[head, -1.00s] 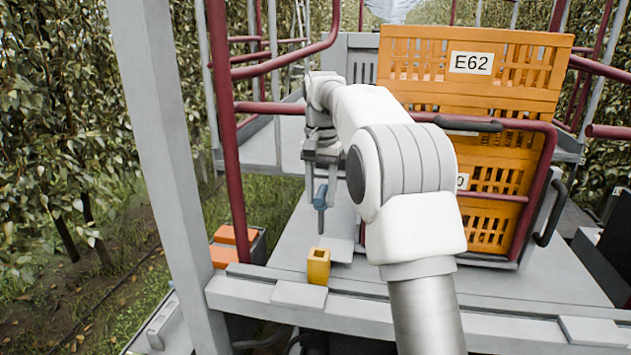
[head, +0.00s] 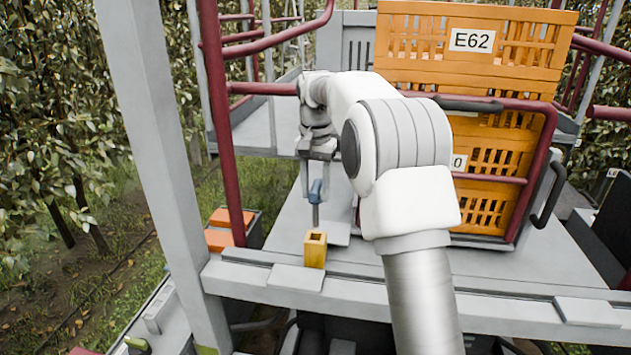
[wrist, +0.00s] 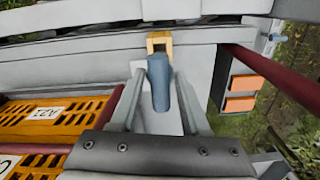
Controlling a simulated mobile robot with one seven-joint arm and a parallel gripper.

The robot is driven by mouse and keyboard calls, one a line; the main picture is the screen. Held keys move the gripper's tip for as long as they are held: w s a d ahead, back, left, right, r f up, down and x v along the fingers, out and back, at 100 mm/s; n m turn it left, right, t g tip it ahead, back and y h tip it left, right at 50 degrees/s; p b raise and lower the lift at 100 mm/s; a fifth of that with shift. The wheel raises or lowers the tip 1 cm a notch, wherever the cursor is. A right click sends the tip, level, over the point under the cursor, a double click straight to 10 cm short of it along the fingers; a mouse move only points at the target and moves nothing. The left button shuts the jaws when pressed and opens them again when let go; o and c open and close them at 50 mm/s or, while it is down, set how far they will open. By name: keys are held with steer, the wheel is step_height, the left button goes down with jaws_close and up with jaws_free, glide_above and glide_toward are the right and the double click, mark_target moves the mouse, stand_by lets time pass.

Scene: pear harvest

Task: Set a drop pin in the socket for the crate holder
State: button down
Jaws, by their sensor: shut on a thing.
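The drop pin (head: 316,192) has a blue-grey top and a thin grey shank. My gripper (head: 318,172) is shut on its top, and the shank hangs down nearly upright. The socket (head: 315,251) is a yellow square block with an open top on the grey platform edge. In the head view the pin's tip shows just above the socket's opening, apart from it. In the wrist view the pin (wrist: 160,82) sits between the fingers and covers part of the socket (wrist: 158,40); its lower end is hidden there.
Orange crates (head: 465,60) stand stacked at the right behind a dark red rail (head: 535,175). A grey post (head: 160,170) and a red post (head: 220,130) rise left of the socket. Orange blocks (head: 229,218) lie in a dark box beyond the red post.

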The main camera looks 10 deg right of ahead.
mark_target(315, 221)
steer(key=shift+f, duration=1.55)
steer(key=shift+f+b, duration=2.1)
steer(key=shift+f, duration=1)
steer(key=shift+c, duration=1.5)
jaws_free()
steer(key=o, duration=0.3)
steer(key=shift+r, duration=0.1)
